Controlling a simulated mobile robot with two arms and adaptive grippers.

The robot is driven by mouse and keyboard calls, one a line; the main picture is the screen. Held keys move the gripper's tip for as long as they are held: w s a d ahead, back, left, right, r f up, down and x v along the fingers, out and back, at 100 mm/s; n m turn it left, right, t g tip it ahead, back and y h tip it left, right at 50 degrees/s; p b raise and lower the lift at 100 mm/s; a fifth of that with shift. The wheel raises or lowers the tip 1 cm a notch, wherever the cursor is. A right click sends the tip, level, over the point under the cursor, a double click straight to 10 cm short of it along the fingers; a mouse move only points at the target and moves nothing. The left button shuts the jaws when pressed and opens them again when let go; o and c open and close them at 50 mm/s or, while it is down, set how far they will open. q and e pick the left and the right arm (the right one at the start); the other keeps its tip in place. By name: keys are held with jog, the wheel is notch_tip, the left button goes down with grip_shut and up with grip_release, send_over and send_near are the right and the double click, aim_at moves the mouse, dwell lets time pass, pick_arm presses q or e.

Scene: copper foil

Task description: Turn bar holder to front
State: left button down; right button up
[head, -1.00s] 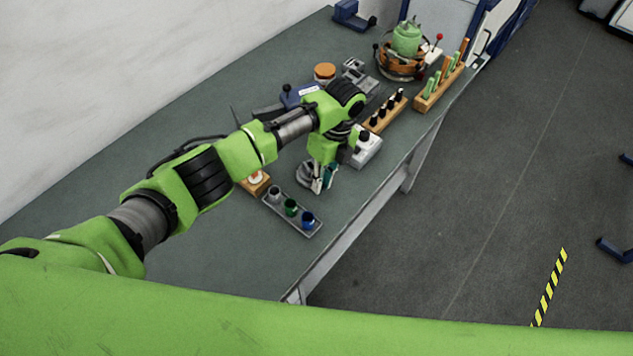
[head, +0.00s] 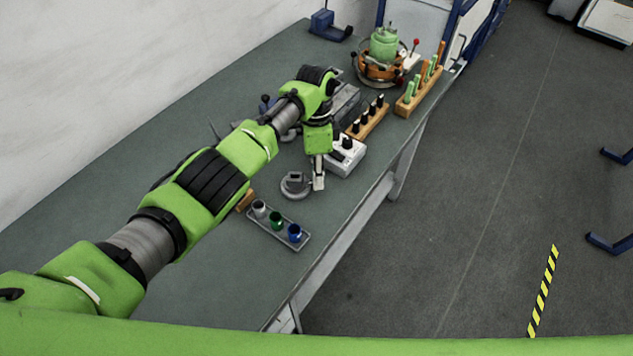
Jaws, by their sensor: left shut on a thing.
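A round grey piece with a dark squarish top (head: 295,184), which may be the bar holder, sits on the green-grey bench (head: 215,262). My left gripper (head: 318,186) points down at the right edge of this piece. Its pale fingers are shut on it, though the contact is small and hard to make out. No bar can be made out in it. My right gripper is not in view.
A grey tray (head: 268,236) with white, green and blue cups lies just in front. A white box (head: 346,158), a wooden rack with black-topped pieces (head: 368,117) and a rack of green and orange sticks (head: 421,90) stand behind. An orange-and-green device (head: 381,62) is farther back.

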pick_arm(q)
jog(key=w+n, duration=0.2)
jog(key=n, duration=0.1)
jog(key=shift+a+n+h, duration=0.2)
jog(key=shift+n+h, duration=0.1)
jog(key=n, duration=0.1)
jog(key=w+n, duration=0.1)
jog(key=shift+a+r+n+t, duration=0.1)
jog(key=shift+a+n+t, duration=0.2)
jog(key=shift+a+n, duration=0.1)
jog(key=shift+w+a+n+h+p, duration=0.25)
jog(key=shift+n+p, duration=0.1)
jog(key=shift+n, duration=0.25)
jog(key=shift+w+a+n+h+p, duration=0.15)
jog(key=shift+w+n+p, duration=0.15)
jog(key=shift+n, duration=0.3)
jog(key=shift+w+a+n+t+p, duration=0.25)
jog(key=shift+n+p, duration=0.15)
jog(key=shift+n, duration=0.3)
jog(key=shift+w+a+n+t+p, duration=0.15)
jog(key=shift+a+n+p, duration=0.15)
jog(key=shift+n, duration=0.4)
jog(key=c, duration=2)
grip_release()
